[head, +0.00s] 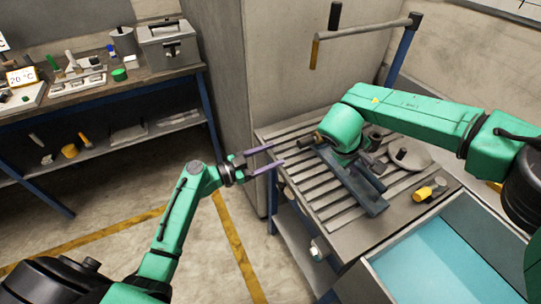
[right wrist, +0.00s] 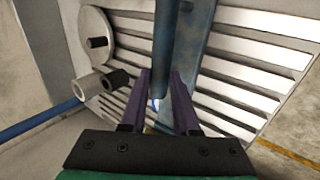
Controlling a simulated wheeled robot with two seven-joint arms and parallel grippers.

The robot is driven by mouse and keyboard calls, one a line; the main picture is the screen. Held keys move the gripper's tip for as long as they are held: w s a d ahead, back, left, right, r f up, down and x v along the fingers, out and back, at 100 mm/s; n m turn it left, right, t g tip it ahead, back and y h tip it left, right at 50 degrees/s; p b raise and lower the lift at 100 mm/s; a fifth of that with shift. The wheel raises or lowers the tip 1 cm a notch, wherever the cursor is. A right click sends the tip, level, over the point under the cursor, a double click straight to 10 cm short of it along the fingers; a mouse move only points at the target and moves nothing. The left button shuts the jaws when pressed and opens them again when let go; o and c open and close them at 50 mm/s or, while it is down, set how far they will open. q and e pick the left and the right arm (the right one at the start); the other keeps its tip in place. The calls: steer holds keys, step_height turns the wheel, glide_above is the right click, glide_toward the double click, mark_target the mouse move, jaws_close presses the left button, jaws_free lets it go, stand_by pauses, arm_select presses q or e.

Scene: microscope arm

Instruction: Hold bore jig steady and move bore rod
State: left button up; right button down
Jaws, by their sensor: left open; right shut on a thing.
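The bore jig (head: 372,203) is a long blue-grey piece lying on the slotted table. My right gripper (right wrist: 161,76) is over it, with its purple fingers shut on a round blue bar (right wrist: 166,38) that looks like part of the jig; its flat blue base (right wrist: 200,38) shows behind. A short dark piece with a brownish end (head: 306,140) sticks out left of the jig's far end. It looks like the bore rod, but my right arm hides the rest. My left gripper (head: 277,154) is open and empty at the table's left edge, apart from that piece.
A round grey disc (head: 412,154) and a yellow-ended tool (head: 430,189) lie right of the jig. A hollow grey cylinder (right wrist: 88,87) is left of my right fingers. A blue-lined bin (head: 440,265) is in front. A workbench (head: 110,85) with items stands at left.

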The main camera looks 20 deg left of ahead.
stand_by(0.3)
steer(key=c, duration=0.6)
jaws_free()
steer(key=shift+r, duration=0.1)
